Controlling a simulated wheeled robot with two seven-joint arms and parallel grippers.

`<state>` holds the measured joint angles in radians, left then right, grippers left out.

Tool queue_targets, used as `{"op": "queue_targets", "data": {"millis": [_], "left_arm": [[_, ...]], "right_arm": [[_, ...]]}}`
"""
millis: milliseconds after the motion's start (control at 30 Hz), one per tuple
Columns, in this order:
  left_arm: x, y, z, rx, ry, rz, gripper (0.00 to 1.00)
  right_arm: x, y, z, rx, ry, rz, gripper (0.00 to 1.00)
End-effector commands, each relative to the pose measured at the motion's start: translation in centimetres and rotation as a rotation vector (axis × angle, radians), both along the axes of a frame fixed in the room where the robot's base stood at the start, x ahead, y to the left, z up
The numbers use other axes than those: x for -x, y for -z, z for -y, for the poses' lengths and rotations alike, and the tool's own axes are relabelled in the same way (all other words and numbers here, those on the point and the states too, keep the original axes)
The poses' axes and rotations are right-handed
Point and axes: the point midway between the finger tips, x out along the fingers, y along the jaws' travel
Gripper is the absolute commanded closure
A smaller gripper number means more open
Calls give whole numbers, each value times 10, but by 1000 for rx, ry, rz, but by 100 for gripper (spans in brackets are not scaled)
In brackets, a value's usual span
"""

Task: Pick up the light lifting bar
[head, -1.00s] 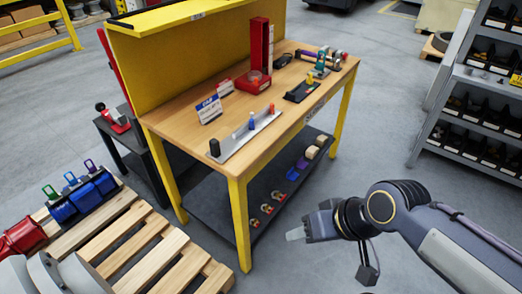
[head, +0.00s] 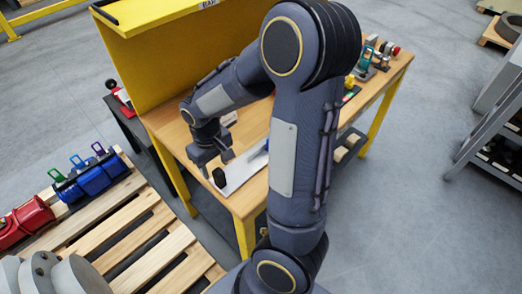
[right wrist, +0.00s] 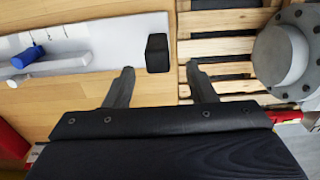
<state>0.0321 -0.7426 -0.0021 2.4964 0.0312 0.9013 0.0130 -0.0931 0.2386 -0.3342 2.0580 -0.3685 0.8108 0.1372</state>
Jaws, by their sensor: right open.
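A long pale grey bar (head: 240,173) lies flat on the wooden workbench top, near its left front edge. It has a black block (head: 219,178) at its near-left end and a blue peg further along. In the right wrist view, the pale bar (right wrist: 105,43) runs to the left, with the black block (right wrist: 157,53) at its right end and the blue peg (right wrist: 27,57) at far left. My right gripper (head: 215,166) is open and empty, close to the black block. In the right wrist view, its fingertips (right wrist: 159,68) are spread on either side of the block's near side. My left gripper is out of view.
The yellow-framed workbench (head: 160,122) has a tall yellow back panel (head: 180,60). Wooden pallets (head: 125,235) with blue and red cylinders stand at left. My right arm hides the bench's middle. A grey shelf (head: 500,120) stands at right.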

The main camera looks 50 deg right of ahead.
Motion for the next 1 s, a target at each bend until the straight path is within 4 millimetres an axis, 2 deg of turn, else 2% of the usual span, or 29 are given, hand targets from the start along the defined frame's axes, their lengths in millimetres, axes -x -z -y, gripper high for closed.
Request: {"op": "queue_targets", "data": {"millis": [300,600,1000], "left_arm": [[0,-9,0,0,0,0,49],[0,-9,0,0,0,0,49],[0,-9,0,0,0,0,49]], "right_arm": [[6,44,0,0,-1,-3,49],[6,49,0,-1,0,0,49],[5,49,0,-1,0,1,100]]}}
